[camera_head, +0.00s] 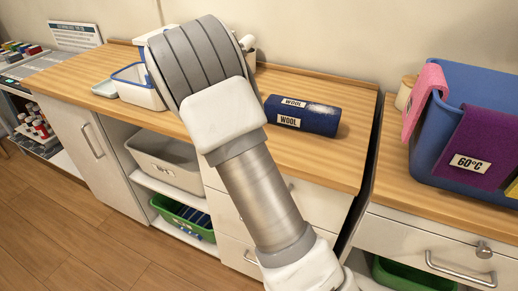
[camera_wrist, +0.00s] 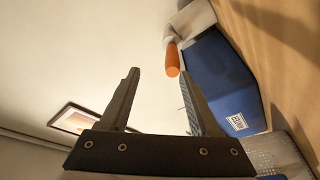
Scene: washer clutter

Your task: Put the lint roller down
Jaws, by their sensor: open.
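The lint roller appears in the wrist view as an orange handle (camera_wrist: 172,60) with a pale grey-white part (camera_wrist: 190,18) at its far end, partly cut off by the top edge. My gripper (camera_wrist: 160,76) is open, its two dark fingers spread with nothing held between them. The orange handle shows just beyond the fingertips, nearer the right finger, and I see no finger closed on it. I cannot tell how far apart they are. In the head view my arm hides the gripper's fingers, and I cannot make out the lint roller.
A dark blue roll labelled WOOL (camera_head: 302,115) lies on the wooden counter (camera_head: 335,165). A blue labelled thing (camera_wrist: 222,85) is close on the right in the wrist view. A white tub (camera_head: 140,92) stands left. A blue basket (camera_head: 470,105) with cloths stands right, past a gap.

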